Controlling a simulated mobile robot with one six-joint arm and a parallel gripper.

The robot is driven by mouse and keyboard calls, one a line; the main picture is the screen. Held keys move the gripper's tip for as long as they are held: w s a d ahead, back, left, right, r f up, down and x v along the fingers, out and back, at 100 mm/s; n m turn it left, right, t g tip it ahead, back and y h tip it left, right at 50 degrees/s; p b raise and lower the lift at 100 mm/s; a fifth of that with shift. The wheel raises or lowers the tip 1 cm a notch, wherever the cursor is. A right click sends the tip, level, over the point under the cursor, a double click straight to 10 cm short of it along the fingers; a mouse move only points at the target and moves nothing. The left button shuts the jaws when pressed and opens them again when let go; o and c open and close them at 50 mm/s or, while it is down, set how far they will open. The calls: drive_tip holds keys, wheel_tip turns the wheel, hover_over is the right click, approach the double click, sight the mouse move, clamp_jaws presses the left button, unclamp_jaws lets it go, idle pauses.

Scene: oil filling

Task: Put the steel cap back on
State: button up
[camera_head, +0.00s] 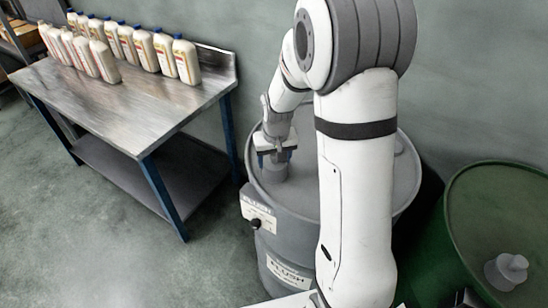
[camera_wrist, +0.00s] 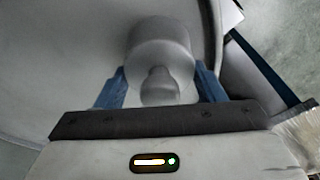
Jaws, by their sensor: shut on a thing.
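My gripper (camera_head: 276,159) points down over the top of the grey drum (camera_head: 313,200), near its left rim. In the wrist view its two blue fingers (camera_wrist: 160,84) sit on either side of the steel cap (camera_wrist: 160,48), a grey cylinder with a rounded knob toward the camera, and are shut on it. In the head view the grey cylinder of the cap (camera_head: 272,172) shows just below the fingers, at the drum top. Its lower edge and the drum opening are hidden, so I cannot tell whether it is seated.
A green drum (camera_head: 465,210) with its own knobbed cap (camera_head: 507,269) stands at the right. A steel table (camera_head: 120,105) at the left bears several white bottles (camera_head: 140,48) with blue caps. A wall is behind the drums. The floor at lower left is clear.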

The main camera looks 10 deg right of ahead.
drive_tip(key=o, duration=1.1)
drive_tip(key=shift+o, duration=0.2)
drive_tip(key=r, duration=0.4)
drive_tip(key=s+r, duration=0.1)
drive_tip(key=r, duration=0.1)
drive_tip(key=shift+r, duration=0.4)
drive_tip(key=shift+s+r, duration=0.1)
drive_tip(key=shift+r, duration=0.4)
drive_tip(key=shift+s+r, duration=0.25)
drive_tip(key=s+r, duration=0.3)
drive_tip(key=s, duration=0.7)
drive_tip(key=s+r+t, duration=0.1)
drive_tip(key=s+r, duration=0.2)
drive_tip(key=s, duration=0.7)
drive_tip(key=shift+s+d+r, duration=0.3)
